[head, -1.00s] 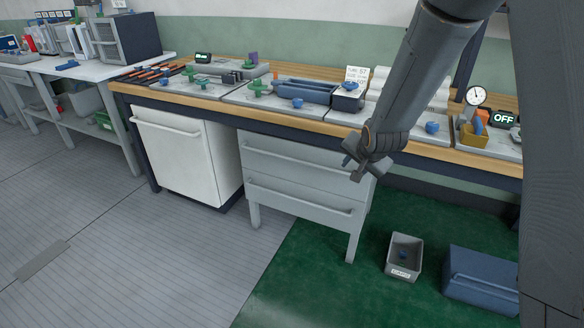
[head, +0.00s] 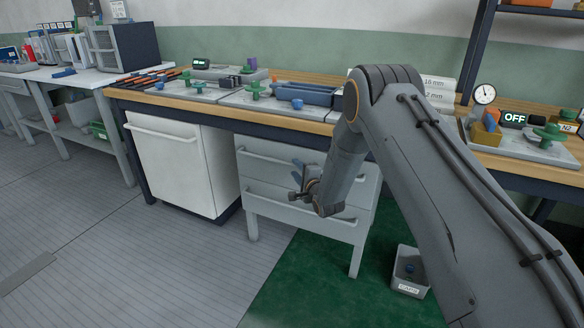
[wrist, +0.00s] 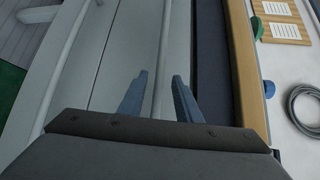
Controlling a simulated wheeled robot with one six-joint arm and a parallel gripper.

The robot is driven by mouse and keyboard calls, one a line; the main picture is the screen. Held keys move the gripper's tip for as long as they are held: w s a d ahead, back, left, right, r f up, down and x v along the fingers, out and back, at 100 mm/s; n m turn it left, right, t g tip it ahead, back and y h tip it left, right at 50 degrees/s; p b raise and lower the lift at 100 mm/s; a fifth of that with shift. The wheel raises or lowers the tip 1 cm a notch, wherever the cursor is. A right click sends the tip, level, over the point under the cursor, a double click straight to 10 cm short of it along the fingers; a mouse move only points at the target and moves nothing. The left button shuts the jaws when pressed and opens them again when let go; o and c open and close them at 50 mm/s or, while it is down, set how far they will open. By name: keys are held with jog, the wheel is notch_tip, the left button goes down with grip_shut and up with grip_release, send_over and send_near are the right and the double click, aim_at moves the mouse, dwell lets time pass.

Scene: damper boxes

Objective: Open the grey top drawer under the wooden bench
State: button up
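The grey drawer unit under the wooden bench has two stacked drawers, both looking shut. The top drawer (head: 259,170) has a long bar handle (head: 258,155), partly hidden behind my arm. The lower drawer (head: 262,206) has a similar bar. My gripper (head: 297,182) is in front of the unit. In the wrist view my gripper (wrist: 158,82) is open, with its blue fingers apart. There the top drawer's handle (wrist: 168,45) runs lengthwise between the fingertips. I cannot tell whether the fingers reach past the bar. The lower handle (wrist: 68,62) lies further left.
The wooden bench (head: 215,112) overhangs the drawers; its edge (wrist: 243,50) is right of the fingers in the wrist view. A white cabinet (head: 175,165) stands to the left. A grey bin (head: 408,285) sits on the green mat (head: 330,280).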

aim_at(293, 166)
jog(key=shift+b+x, duration=0.3)
jog(key=shift+x, duration=2.2)
grip_shut()
